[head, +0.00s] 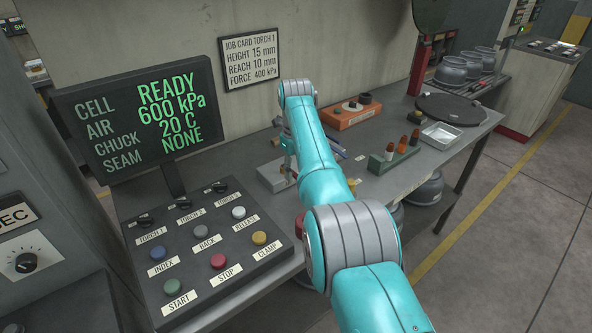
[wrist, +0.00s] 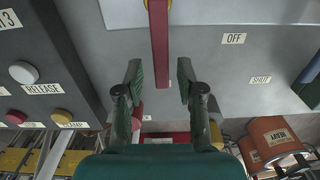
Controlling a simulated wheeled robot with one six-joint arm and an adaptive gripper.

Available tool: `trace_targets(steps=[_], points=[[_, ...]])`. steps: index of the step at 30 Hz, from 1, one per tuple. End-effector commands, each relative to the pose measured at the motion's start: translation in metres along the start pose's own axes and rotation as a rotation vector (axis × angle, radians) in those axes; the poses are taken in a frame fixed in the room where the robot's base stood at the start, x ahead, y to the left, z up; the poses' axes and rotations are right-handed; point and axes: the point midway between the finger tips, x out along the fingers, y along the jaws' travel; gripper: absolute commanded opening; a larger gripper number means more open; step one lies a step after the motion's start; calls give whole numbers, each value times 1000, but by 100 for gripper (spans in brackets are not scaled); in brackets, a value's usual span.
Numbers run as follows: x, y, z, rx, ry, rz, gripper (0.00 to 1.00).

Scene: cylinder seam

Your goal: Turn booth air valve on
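In the wrist view a red bar-shaped lever (wrist: 159,45) runs down from the top edge over a grey surface, probably the air valve's handle. An OFF label (wrist: 233,39) is to its right, and a SHUT label (wrist: 261,80) is lower right. My gripper (wrist: 160,76) is open, with one dark green finger on each side of the lever's lower end in the picture. Gaps show on both sides; I cannot tell its depth relative to the fingers. In the head view my arm hides most of the gripper and the lever cannot be made out.
The button console (head: 205,245) stands left of my arm; its edge is close left in the wrist view. The display (head: 135,118) reads AIR 600 kPa. On the bench are an orange block (head: 350,116), a green rack (head: 394,158) and a metal tray (head: 441,135). Floor is clear at right.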

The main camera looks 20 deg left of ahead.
Motion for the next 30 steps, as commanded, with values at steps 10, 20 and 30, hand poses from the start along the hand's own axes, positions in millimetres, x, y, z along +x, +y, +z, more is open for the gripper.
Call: trace_targets(steps=[10, 20, 30], points=[[-3, 0, 0, -1, 0, 0, 42], [-55, -1, 1, -1, -2, -2, 42], [-109, 0, 0, -1, 0, 0, 42]])
